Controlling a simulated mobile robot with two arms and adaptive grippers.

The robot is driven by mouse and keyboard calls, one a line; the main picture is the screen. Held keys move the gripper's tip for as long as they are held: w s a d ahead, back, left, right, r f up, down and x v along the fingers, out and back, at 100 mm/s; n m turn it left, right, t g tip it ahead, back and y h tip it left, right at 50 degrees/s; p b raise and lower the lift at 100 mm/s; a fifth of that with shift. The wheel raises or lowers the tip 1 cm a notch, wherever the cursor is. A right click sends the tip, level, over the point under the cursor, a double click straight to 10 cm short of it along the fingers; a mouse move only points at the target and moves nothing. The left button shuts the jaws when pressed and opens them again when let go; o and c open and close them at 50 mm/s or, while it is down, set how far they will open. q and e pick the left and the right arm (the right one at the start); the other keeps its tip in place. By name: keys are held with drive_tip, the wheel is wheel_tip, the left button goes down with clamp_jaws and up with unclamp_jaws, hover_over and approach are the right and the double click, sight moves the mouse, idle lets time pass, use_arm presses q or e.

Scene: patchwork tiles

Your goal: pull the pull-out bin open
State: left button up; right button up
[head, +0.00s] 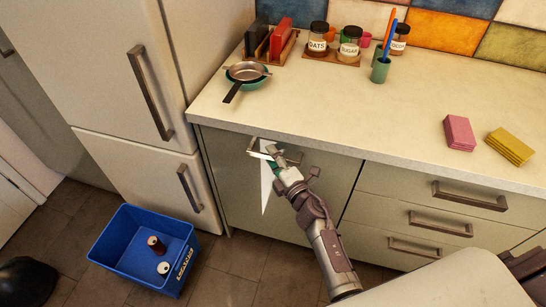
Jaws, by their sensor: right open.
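The pull-out bin's pale front panel (232,185) is under the counter, left of the drawers, and looks shut, flush with the cabinet. Its metal handle (257,148) is near the panel's top edge. My right gripper (271,154) is open at the handle, its fingertips overlapping the handle's right part; I cannot tell whether they touch it. A narrow white pointed shape, perhaps a cloth, hangs below the handle. The inside of the bin is hidden. My left gripper is not in view.
A blue crate (127,262) with two cans stands on the floor, left of the panel. The fridge (115,95) stands at left. Drawers (415,215) adjoin at right. The counter (330,105) holds a pan, jars and sponges. Floor before the panel is partly clear.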

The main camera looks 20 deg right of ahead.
clamp_jaws()
drive_tip(key=shift+f, duration=0.1)
idle(0.5)
